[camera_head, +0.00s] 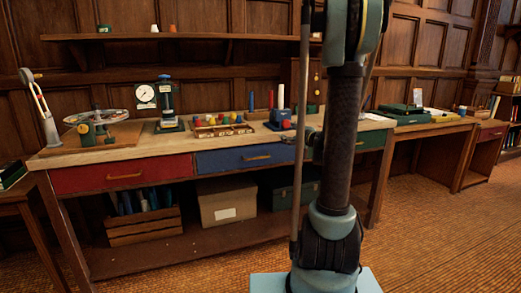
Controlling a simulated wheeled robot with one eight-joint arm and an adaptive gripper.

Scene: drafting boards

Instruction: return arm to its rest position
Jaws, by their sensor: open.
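My arm (341,130) rises upright through the right-centre of the view, from its pale blue base at the bottom edge to a blue-grey joint (353,25) that runs out of the top. I cannot make out my gripper, nor whether it holds anything. A small blue-grey part (313,137) shows beside the arm at bench height; what it belongs to is unclear. The arm hides part of the bench behind it.
A box (228,203) and a wooden crate (145,227) sit below. Carpet (450,235) is clear at right.

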